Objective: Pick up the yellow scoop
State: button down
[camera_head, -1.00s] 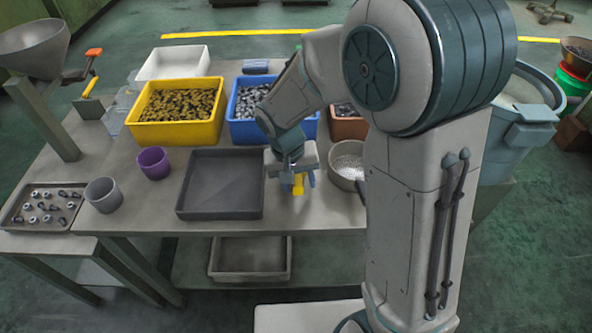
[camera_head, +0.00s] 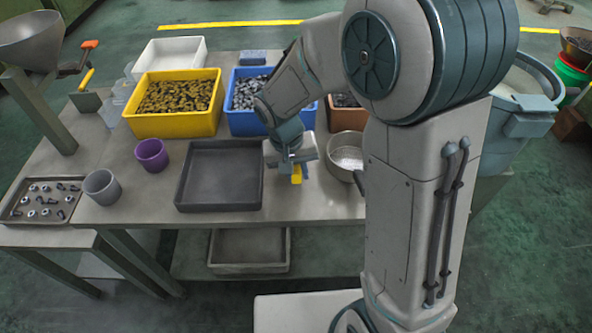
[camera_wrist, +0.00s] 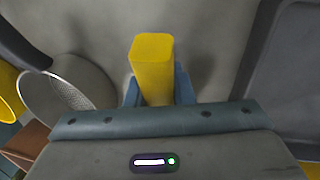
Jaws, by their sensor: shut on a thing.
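The yellow scoop (camera_head: 296,174) shows only as a short yellow, block-like handle below my gripper (camera_head: 295,178), over the right part of the table. In the wrist view the scoop's handle (camera_wrist: 153,62) stands between the two blue-grey fingers of my gripper (camera_wrist: 157,88). The fingers are shut on the handle from both sides. The rest of the scoop is hidden by the handle and the gripper. I cannot tell whether it touches the tabletop.
An empty dark tray (camera_head: 221,201) lies just left of the gripper. A round metal sieve (camera_head: 347,160) stands close on the right. Behind are yellow (camera_head: 172,126), blue (camera_head: 247,125) and brown (camera_head: 347,119) bins. Purple (camera_head: 151,155) and grey (camera_head: 101,187) cups stand left.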

notch_tip(320, 180, up, 3)
jog(key=shift+r, duration=0.1)
jog(key=d+r, duration=0.2)
jog(key=d, duration=0.2)
jog(key=d+r, duration=0.2)
jog(key=d, duration=0.1)
jog(key=d+r+p, duration=0.1)
jog(key=d+r, duration=0.2)
jog(key=d, duration=0.1)
jog(key=shift+d, duration=0.35)
jog(key=shift+f, duration=0.1)
